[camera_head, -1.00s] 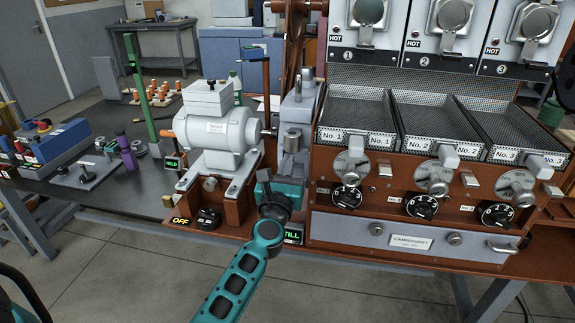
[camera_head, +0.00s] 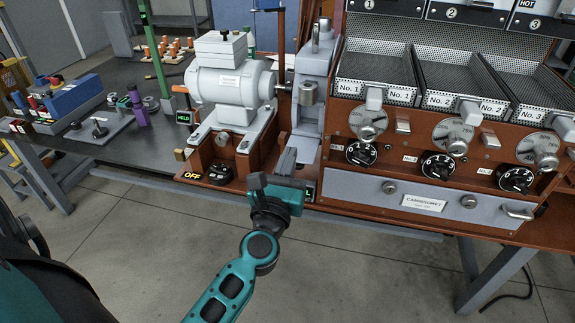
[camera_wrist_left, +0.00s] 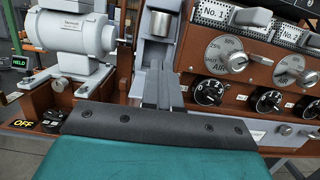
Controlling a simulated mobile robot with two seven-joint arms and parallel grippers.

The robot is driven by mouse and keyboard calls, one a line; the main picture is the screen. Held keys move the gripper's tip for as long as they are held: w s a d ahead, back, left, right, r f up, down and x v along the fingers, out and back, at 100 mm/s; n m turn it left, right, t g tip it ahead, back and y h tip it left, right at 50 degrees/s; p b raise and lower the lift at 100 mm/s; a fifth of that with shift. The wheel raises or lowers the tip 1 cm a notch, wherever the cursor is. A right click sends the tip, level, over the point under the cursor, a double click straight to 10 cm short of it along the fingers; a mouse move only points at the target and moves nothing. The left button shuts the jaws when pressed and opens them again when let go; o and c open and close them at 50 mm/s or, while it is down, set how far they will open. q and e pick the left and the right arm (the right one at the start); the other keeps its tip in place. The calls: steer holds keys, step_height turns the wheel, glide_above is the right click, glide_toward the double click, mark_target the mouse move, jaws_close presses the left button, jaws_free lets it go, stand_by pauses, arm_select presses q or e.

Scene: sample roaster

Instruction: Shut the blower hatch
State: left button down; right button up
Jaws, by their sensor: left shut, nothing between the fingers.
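The blower unit shows as a white motor (camera_head: 232,84) with a small box on top, beside an upright grey housing (camera_head: 312,62) with a short metal cylinder (camera_head: 308,93). I cannot clearly pick out the hatch or tell how far open it is. My left gripper (camera_head: 288,158) is shut and empty, in front of the lower part of the housing, partly covering it. In the left wrist view, its shut fingers (camera_wrist_left: 160,88) point at the housing below the cylinder (camera_wrist_left: 162,24). I cannot tell whether they touch it. My right gripper is not in view.
The roaster's control panel, with numbered trays, dials and a grey drawer (camera_head: 410,200), stands just right of the gripper. A black OFF knob (camera_head: 218,173) is to its left. A dark bench (camera_head: 85,150) with tools lies further left. The floor in front is clear.

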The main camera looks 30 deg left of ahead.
arm_select(q)
steer(key=shift+s+d, duration=0.15)
steer(key=shift+s, duration=0.2)
